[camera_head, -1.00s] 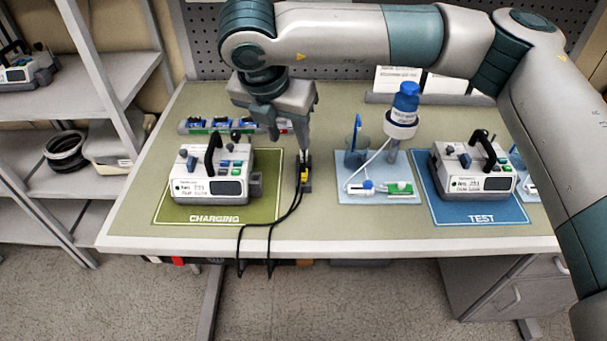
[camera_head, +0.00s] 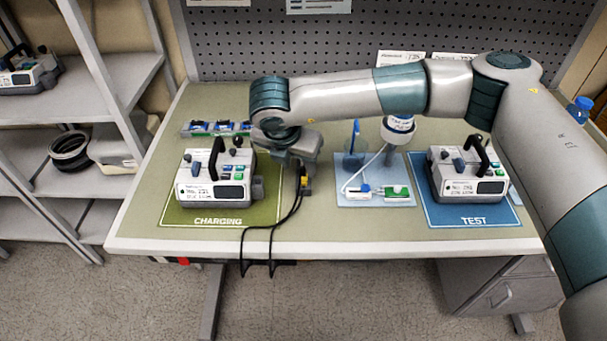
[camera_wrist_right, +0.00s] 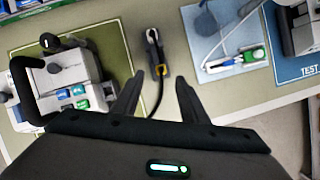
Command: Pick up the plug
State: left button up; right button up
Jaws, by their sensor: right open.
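The plug (camera_wrist_right: 154,52) is black with a yellow band and a dark cable. It lies on the bench between the charging mat and the light-blue mat, and its yellow part (camera_head: 305,184) also shows in the head view. My right gripper (camera_wrist_right: 157,82) is open and empty. In the right wrist view its two dark fingers point towards the plug, which shows ahead of the fingertips, with the cable running between them. In the head view the right hand (camera_head: 303,147) hides part of the area behind the plug. My left gripper is not in view.
A pump (camera_head: 214,178) stands on the green charging mat (camera_head: 180,215), left of the plug. Another pump (camera_head: 466,177) stands on the blue test mat (camera_head: 473,220). A light-blue mat (camera_head: 375,200) holds a tubing set. Two cable loops (camera_head: 258,228) hang over the front edge.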

aim_at(303, 172)
jog(key=shift+x, duration=0.8)
jog(key=shift+w+d+f+p, duration=0.3)
jog(key=shift+w+f+p, duration=0.25)
jog(key=shift+p, duration=0.55)
jog(key=p+x, duration=0.1)
jog(key=x, duration=0.1)
jog(key=shift+f+p, duration=0.3)
jog(key=shift+f, duration=0.15)
jog(key=shift+w+d+f, duration=0.1)
jog(key=shift+w+f, duration=0.1)
jog(key=shift+f, duration=0.2)
grip_shut()
